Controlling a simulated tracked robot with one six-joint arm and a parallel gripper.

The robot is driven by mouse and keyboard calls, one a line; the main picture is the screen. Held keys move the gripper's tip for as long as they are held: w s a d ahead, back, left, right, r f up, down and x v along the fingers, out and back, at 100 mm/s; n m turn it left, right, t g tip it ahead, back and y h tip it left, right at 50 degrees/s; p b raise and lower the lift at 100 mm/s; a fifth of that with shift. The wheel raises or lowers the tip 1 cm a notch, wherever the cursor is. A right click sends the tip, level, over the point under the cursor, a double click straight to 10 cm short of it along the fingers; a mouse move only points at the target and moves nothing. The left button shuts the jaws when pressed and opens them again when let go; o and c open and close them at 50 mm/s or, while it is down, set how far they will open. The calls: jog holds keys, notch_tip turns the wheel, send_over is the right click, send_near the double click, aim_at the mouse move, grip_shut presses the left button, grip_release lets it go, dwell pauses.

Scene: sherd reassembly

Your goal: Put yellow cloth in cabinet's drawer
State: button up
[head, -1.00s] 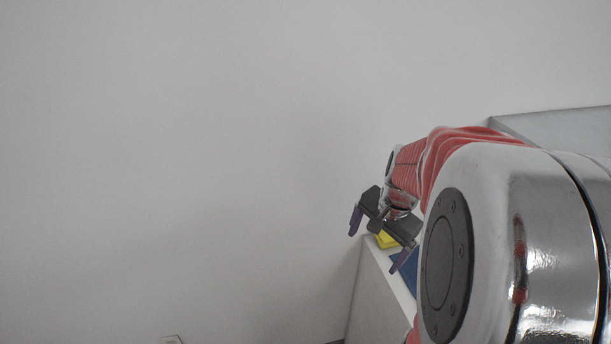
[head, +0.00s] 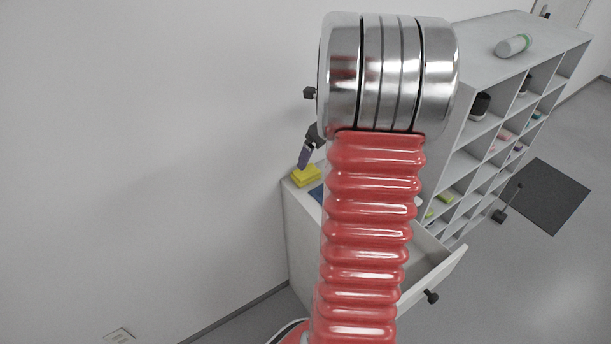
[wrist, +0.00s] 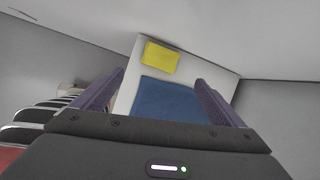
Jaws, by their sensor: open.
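The yellow cloth (head: 306,176) lies folded on the white cabinet top (head: 292,195), near its back corner by the wall. It also shows in the wrist view (wrist: 160,57), beyond the fingertips and just past a blue cloth or mat. My gripper (wrist: 152,92) is open and empty, its two purple fingers apart over the cabinet top. In the head view one finger of my gripper (head: 305,155) shows just above the yellow cloth; my arm hides the rest. The cabinet's drawer (head: 432,268) is pulled out at the front, with a dark knob; my arm hides part of it.
A blue flat item (wrist: 168,108) lies on the cabinet top beside the yellow cloth. A dark mat (head: 548,196) lies on the floor. The wall borders the cabinet.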

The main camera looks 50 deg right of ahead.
jog(key=m, duration=0.2)
jog(key=shift+w+d+m, duration=0.1)
jog(key=shift+m, duration=0.2)
send_over(306, 172)
jog(key=s, duration=0.3)
jog(key=shift+w+f, duration=0.15)
jog(key=shift+f, duration=1.85)
jog(key=shift+w+f, duration=0.1)
jog(key=shift+f, duration=1.85)
jog(key=shift+a+x, duration=0.2)
jog(key=shift+x, duration=2.35)
jog(key=shift+w, duration=0.1)
jog(key=shift+c, duration=0.2)
